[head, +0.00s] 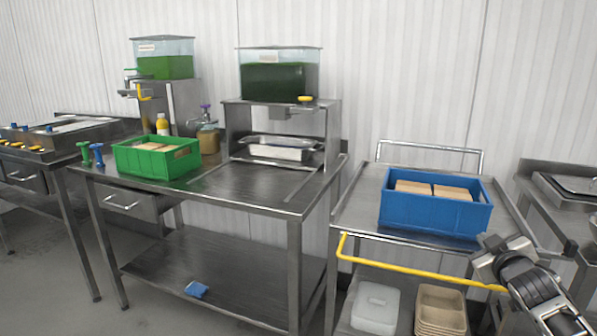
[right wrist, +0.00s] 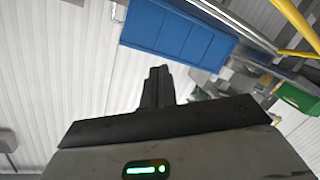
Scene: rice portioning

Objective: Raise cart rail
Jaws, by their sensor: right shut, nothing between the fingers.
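The yellow cart rail (head: 420,271) runs along the front of the steel cart (head: 352,218), below the level of its top. Its left end bends up toward the cart's front corner, and its right end passes behind my right arm. The rail also shows at the upper right of the right wrist view (right wrist: 297,22). My right gripper (head: 490,252) is over the cart's right front side, apart from the visible rail. Its fingers (right wrist: 158,78) are shut together and empty. My left gripper is not in view.
A blue crate (head: 434,218) with tan boxes stands on the cart top. White and tan containers (head: 376,304) sit on the cart's lower shelf. A steel table (head: 250,194) with a green crate (head: 150,164) stands to the left, another steel unit (head: 560,222) to the right.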

